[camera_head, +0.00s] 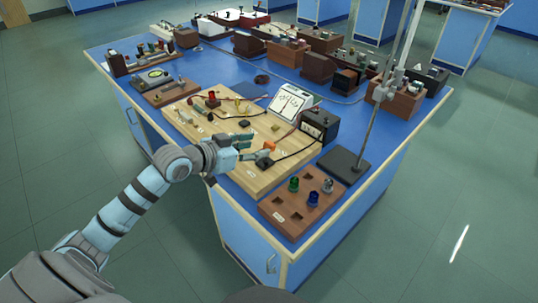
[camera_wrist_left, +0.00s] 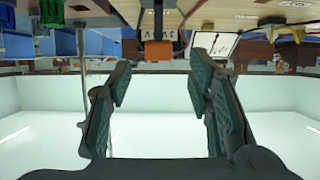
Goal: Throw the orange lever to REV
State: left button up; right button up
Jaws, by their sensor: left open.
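The orange lever (camera_head: 269,146) stands on the wooden board (camera_head: 262,182), near its right end. My left gripper (camera_head: 256,147) is just left of it in the head view, fingers pointing toward it, open and empty. In the left wrist view, which looks upside down, the orange lever (camera_wrist_left: 158,50) shows beyond the gap between the two open fingers (camera_wrist_left: 161,80), apart from them. A small label sits beside it; I cannot read it surely. I cannot tell which way the lever is thrown. My right gripper is not in view.
A white-faced meter (camera_head: 290,102) and a black box (camera_head: 319,124) with wires stand behind the lever. A stand with a tall rod (camera_head: 344,164) is to the right. A brown block with coloured pieces (camera_head: 290,216) lies at the front corner of the blue bench.

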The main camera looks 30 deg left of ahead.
aim_at(271, 142)
pick_arm(q)
jog(key=x, duration=0.6)
jog(key=shift+w+d+b, duration=0.15)
jog(key=shift+b, duration=0.2)
grip_shut()
jog(key=g+p, duration=0.1)
jog(key=p, duration=0.2)
jog(key=shift+w+d+r, duration=0.1)
jog(key=shift+w+r, duration=0.1)
jog(key=shift+w, duration=0.05)
jog(key=shift+f, duration=0.25)
